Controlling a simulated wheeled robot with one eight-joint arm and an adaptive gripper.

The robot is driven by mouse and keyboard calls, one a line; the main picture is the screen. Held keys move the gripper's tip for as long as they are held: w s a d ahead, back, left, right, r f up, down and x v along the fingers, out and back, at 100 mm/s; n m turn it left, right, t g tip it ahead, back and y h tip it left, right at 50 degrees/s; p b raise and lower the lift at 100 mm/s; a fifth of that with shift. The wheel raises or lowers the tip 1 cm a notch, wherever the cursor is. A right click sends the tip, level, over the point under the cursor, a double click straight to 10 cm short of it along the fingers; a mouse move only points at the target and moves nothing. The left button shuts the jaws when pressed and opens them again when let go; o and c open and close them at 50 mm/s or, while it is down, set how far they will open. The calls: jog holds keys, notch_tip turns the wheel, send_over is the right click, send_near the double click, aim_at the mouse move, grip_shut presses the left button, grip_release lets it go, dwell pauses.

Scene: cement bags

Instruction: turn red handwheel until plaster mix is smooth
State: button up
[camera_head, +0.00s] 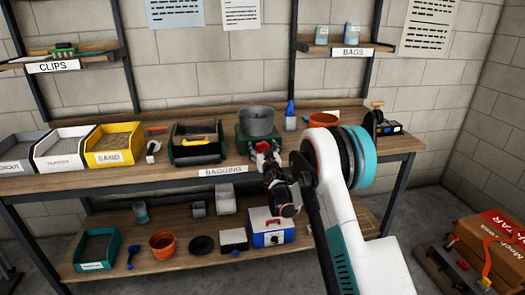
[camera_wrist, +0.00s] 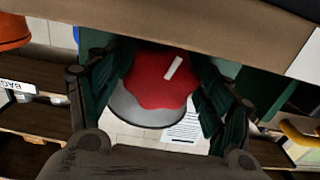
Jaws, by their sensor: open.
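The red handwheel (camera_wrist: 160,78) has a lobed rim, a white mark and a grey collar below it. It lies between the two dark green fingers of my gripper (camera_wrist: 156,70), which is open around it; I cannot tell whether either finger touches the rim. In the head view a small part of the red handwheel (camera_head: 263,146) shows just beyond my gripper (camera_head: 268,161), at the front of a green machine (camera_head: 243,143). A grey pot (camera_head: 257,122) sits on top of the machine. The plaster inside the pot cannot be made out.
On the workbench, a yellow sand bin (camera_head: 115,156), a dark tool tray (camera_head: 197,152) and other bins stand left. A blue bottle (camera_head: 290,116) and an orange pot (camera_head: 323,120) stand right. A lower shelf (camera_head: 180,231) holds a blue-and-white box (camera_head: 267,236).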

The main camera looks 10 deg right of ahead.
jog(key=c, duration=1.1)
jog(key=shift+m, duration=0.3)
jog(key=m, duration=0.2)
jog(key=shift+d+m, duration=0.1)
jog(key=shift+m, duration=1.6)
jog(key=o, duration=1.1)
